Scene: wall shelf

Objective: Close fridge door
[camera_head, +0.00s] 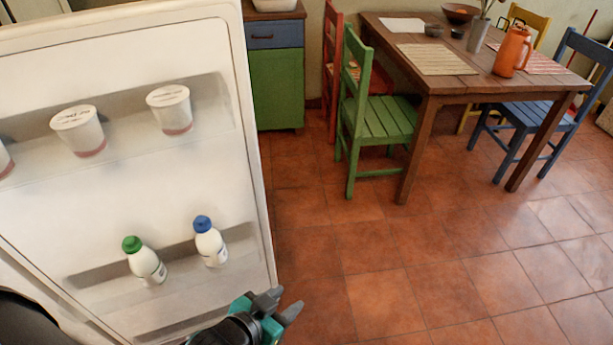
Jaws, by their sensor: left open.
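The white fridge door (130,165) stands open and fills the left of the head view, its inner side facing me. Its shelves hold white cups (79,131) and two bottles, one with a green cap (145,261) and one with a blue cap (210,242). My left gripper (284,303) is at the bottom of the view, by the lower right edge of the door. Its fingers are apart and nothing shows between them. Whether it touches the door I cannot tell. The fridge body is not clearly visible. My right gripper is not in view.
A green cabinet (275,88) stands behind the door's edge. A green chair (376,117), a wooden table (436,82) and a blue chair (540,112) stand at the back right. The tiled floor (400,265) right of the door is clear.

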